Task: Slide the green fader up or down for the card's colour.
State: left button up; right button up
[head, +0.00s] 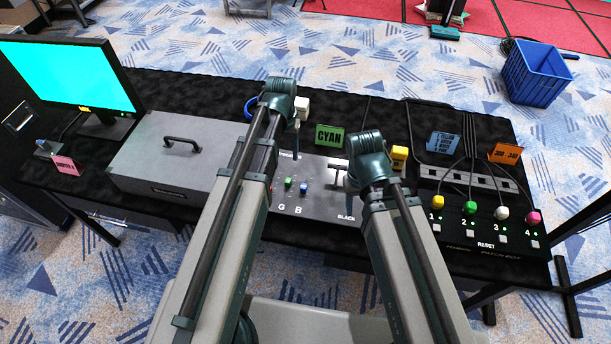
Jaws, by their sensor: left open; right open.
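A green card reading CYAN (329,136) stands at the back of the grey fader panel (322,203). The green fader knob (288,182) sits on the panel above the letter G. The blue fader knob (304,187) is just right of it, above B. The red fader's place is hidden by my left arm. My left gripper (295,122) is open above the panel's back left, apart from the knobs. My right gripper (372,165) is open and empty beyond the panel's right side, its fingers largely hidden by its wrist. The monitor (70,75) shows plain cyan.
A grey lidded case (165,165) lies left of the panel. A black box with several coloured knobs (480,225) is at the right. Blue and orange cards stand behind it.

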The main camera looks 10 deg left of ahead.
aim_at(288, 180)
pick_arm(q)
notch_tip(288, 180, down, 14)
jog(key=b, duration=1.4)
jog(key=shift+r, duration=0.1)
pick_arm(e)
notch_tip(288, 180, down, 14)
jog(key=shift+r, duration=0.1)
pick_arm(q)
grip_shut()
